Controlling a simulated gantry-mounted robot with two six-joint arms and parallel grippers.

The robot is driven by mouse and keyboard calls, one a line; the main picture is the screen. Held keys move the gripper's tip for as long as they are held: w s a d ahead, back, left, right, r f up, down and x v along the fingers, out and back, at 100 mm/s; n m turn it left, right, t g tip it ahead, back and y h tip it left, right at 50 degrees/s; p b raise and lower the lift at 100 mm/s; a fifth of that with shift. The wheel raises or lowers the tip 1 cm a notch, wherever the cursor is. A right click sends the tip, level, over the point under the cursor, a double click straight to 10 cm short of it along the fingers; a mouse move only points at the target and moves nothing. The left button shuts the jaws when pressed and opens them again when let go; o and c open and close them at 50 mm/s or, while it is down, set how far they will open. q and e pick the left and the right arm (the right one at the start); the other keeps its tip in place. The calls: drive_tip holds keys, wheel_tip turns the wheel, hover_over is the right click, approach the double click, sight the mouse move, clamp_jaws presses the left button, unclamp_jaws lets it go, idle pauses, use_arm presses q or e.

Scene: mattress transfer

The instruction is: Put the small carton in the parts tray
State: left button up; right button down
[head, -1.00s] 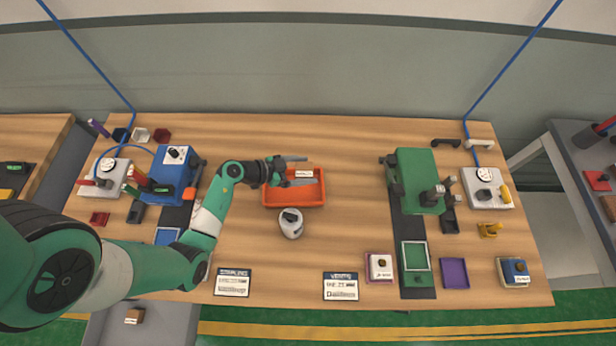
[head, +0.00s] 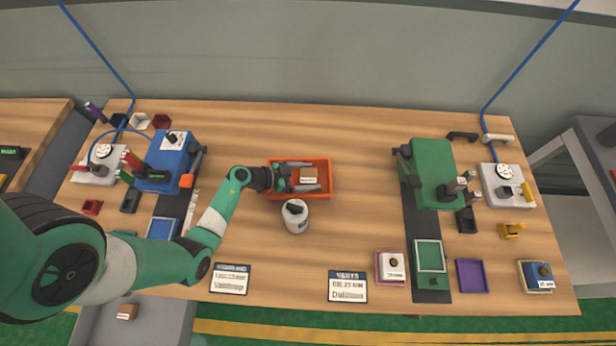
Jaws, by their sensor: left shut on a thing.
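The small carton (head: 308,173), brown with a white label on top, is between the fingers of my left gripper (head: 307,177). The gripper is shut on it, within the outline of the orange parts tray (head: 328,184) at the middle of the table. I cannot tell whether the carton touches the tray floor. The gripper body and fingers hide part of the tray's left side. My right gripper is not in view.
A white canister (head: 296,220) with a dark top stands just in front of the tray. A blue machine (head: 172,165) stands left and a green machine (head: 430,170) right. Printed cards (head: 348,286) lie along the front edge. The table right of the tray is clear.

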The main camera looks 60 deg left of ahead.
use_arm(q)
drive_tip(key=shift+f, duration=0.15)
drive_tip(key=o, duration=1.2)
drive_tip(key=shift+s+r, duration=0.2)
drive_tip(key=shift+r, duration=0.2)
drive_tip(key=p+v, duration=0.5)
drive_tip(key=v, duration=0.5)
drive_tip(key=shift+s+a+r, duration=0.1)
drive_tip(key=shift+s, duration=0.15)
drive_tip(key=shift+s+r, duration=0.1)
drive_tip(key=shift+s, duration=0.4)
